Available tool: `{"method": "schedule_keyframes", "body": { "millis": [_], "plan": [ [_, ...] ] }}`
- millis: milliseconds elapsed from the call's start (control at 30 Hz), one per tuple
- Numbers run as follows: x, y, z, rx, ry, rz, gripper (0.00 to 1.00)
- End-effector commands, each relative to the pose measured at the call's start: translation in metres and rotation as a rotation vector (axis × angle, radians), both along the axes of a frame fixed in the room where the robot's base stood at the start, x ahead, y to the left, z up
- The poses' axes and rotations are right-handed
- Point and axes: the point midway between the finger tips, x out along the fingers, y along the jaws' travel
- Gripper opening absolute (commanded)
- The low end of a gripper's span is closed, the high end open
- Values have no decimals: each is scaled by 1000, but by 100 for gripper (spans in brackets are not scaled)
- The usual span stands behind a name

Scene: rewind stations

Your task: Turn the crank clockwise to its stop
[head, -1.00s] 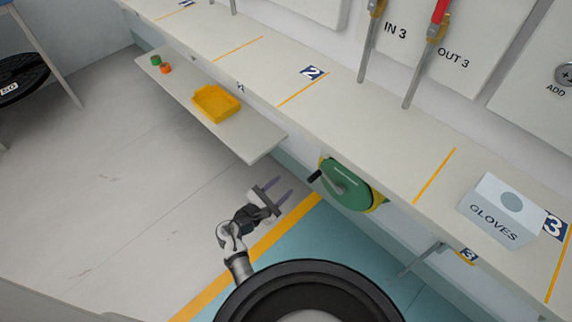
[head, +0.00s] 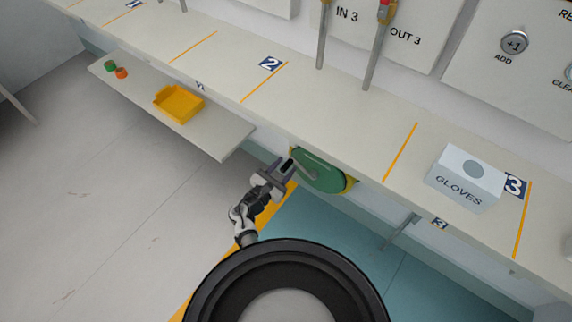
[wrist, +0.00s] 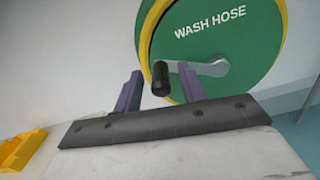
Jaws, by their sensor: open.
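The crank is a grey arm (wrist: 207,68) with a black handle (wrist: 160,77) on the face of a green reel with a yellow rim (wrist: 226,38), marked WASH HOSE. In the head view the green reel (head: 322,172) hangs below the front edge of the bench. My gripper (head: 283,167) is at the reel's left side in the head view. In the wrist view my gripper (wrist: 161,90) is open, with the black handle showing between its two purple fingers. I cannot tell whether either finger touches the handle.
A low shelf (head: 225,135) to the left carries a yellow tray (head: 165,116) and small green and orange items. The bench (head: 330,125) runs above the reel, with a gloves box (head: 466,176) at right. A bracket (head: 400,232) sits under the bench. The floor at left is clear.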

Motion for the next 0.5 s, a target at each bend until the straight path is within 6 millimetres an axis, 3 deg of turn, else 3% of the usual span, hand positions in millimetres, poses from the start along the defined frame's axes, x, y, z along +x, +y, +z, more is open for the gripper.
{"method": "schedule_keyframes", "body": {
  "millis": [167,467,500],
  "plan": [
    [11,-8,0,1,0,-1,41],
    [12,-9,0,1,0,-1,41],
    [12,-9,0,1,0,-1,36]
  ]
}}
